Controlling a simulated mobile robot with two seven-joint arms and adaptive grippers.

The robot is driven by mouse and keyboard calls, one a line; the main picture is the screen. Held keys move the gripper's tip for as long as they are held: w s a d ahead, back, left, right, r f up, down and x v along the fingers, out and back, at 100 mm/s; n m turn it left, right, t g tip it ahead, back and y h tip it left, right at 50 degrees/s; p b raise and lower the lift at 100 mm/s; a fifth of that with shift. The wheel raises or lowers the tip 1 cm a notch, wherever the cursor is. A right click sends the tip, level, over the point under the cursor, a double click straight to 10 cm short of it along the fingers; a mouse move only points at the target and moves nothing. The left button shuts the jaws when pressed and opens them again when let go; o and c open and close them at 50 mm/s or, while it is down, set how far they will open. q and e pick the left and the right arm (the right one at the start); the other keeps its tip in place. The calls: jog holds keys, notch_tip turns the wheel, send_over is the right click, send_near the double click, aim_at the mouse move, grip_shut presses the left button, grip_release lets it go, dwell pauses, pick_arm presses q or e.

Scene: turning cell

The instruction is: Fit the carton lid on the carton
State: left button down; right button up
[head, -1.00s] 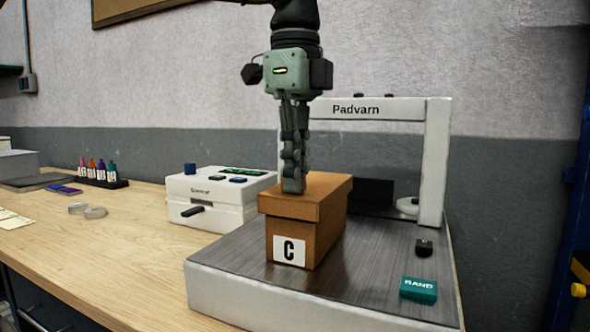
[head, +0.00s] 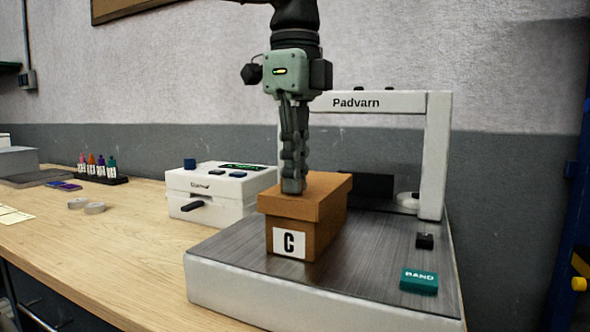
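The carton (head: 313,247) is a brown box with a white "C" label on its front. It stands upright on the grey plate of the Padvarn machine. The brown carton lid (head: 327,193) sits level on the carton's top, its rim overlapping the upper walls. My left gripper (head: 293,190) points straight down from above, with its fingertips at the lid's top near the front. The fingers line up one behind the other, so any gap between them is hidden. I cannot tell whether they grip the lid or only touch it. My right gripper is not in view.
The Padvarn machine (head: 225,289) has a white frame arching behind the carton. A teal BAND block (head: 419,281) and a small black block (head: 424,241) lie on its plate at right. A white device (head: 222,190) stands left of the carton.

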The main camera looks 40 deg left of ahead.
pick_arm(q)
jog(key=shift+f+b, duration=0.4)
jog(key=shift+f, duration=0.3)
dwell(1.2)
jog(key=c, duration=1.2)
grip_release()
jog(key=shift+o, duration=0.2)
jog(key=shift+r, duration=0.1)
jog(key=shift+r+p, duration=1.25)
jog(key=shift+r, duration=2.65)
